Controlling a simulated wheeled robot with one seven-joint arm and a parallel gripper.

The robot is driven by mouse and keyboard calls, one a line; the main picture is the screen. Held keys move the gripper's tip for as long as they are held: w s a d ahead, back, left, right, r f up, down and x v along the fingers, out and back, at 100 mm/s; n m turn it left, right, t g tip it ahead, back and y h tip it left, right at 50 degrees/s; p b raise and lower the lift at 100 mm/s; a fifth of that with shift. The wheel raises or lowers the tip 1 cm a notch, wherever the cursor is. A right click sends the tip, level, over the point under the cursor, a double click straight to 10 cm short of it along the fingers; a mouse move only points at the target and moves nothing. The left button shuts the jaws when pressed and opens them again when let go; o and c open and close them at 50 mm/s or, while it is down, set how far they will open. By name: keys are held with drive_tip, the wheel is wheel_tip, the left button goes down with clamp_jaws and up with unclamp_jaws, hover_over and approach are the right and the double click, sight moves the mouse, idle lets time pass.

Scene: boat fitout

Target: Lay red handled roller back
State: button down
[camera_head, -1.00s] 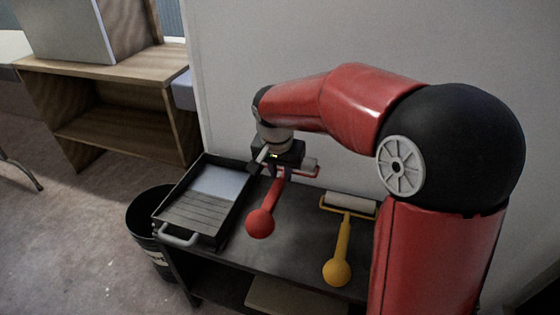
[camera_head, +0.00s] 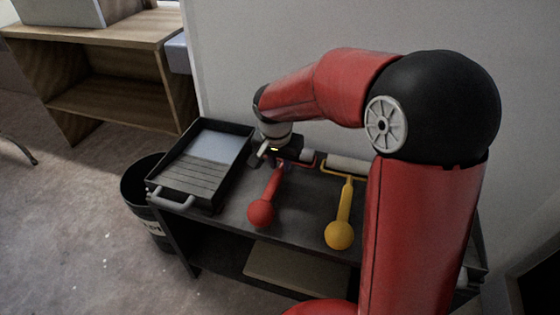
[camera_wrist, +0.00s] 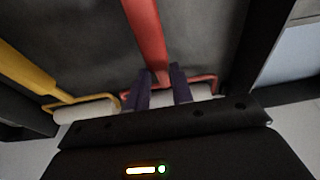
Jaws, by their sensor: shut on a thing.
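The red handled roller (camera_head: 262,212) is at the middle of the dark cart top, its round handle end toward the near edge. In the wrist view its red handle (camera_wrist: 148,38) runs between my fingers, with the white roller sleeve behind them. My gripper (camera_head: 280,163) is shut on the red handled roller near its frame; the wrist view shows both fingers (camera_wrist: 161,88) around it. The roller is at or just above the cart top; I cannot tell whether it touches. The yellow handled roller (camera_head: 342,215) lies beside it on the right.
A black paint tray (camera_head: 190,180) with a pale pool sits on the cart's left side. A black bucket (camera_head: 140,185) stands on the floor at left. The cart top (camera_head: 300,232) has bare room between the rollers. A wall rises behind the cart.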

drive_tip(key=c, duration=1.1)
unclamp_jaws()
drive_tip(key=shift+c, duration=0.2)
drive_tip(key=v, duration=0.7)
drive_tip(key=shift+p, duration=0.3)
drive_tip(key=shift+s+r, duration=0.2)
drive_tip(key=shift+r, duration=0.25)
drive_tip(key=s+d+r+n+t, duration=0.1)
drive_tip(key=s+d, duration=0.4)
drive_tip(key=s, duration=0.6)
drive_tip(key=s+d+r+n+t, duration=0.2)
drive_tip(key=s+d, duration=0.4)
drive_tip(key=s, duration=0.4)
drive_tip(key=shift+s+d+r+n+y, duration=0.2)
drive_tip(key=shift+s+r+n+y, duration=0.25)
drive_tip(key=shift+n, duration=0.35)
